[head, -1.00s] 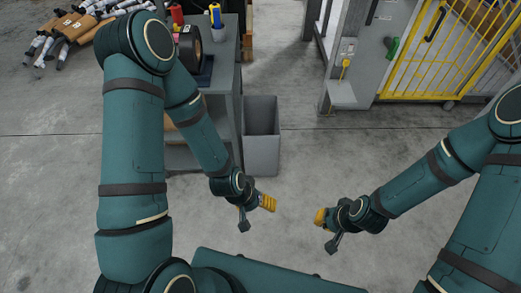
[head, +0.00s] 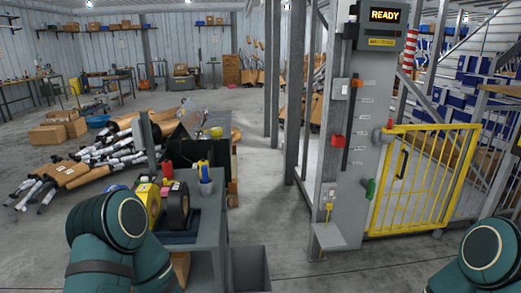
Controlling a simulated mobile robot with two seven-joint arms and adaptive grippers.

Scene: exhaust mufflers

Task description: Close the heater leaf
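A yellow barred gate leaf (head: 421,180) stands upright at the right, beside a grey control post (head: 352,150). It has a dark handle (head: 402,164) near its left side and a small wheel at the bottom. No part is labelled as a heater, so I cannot be sure this is the heater leaf. Whether the leaf is open or shut is unclear. A sign (head: 384,15) on top of the post reads READY. Both my grippers are out of view; only my upper arm parts show at the bottom corners.
Mufflers (head: 95,160) lie piled behind. Bare floor (head: 285,235) lies between the bench and the post.

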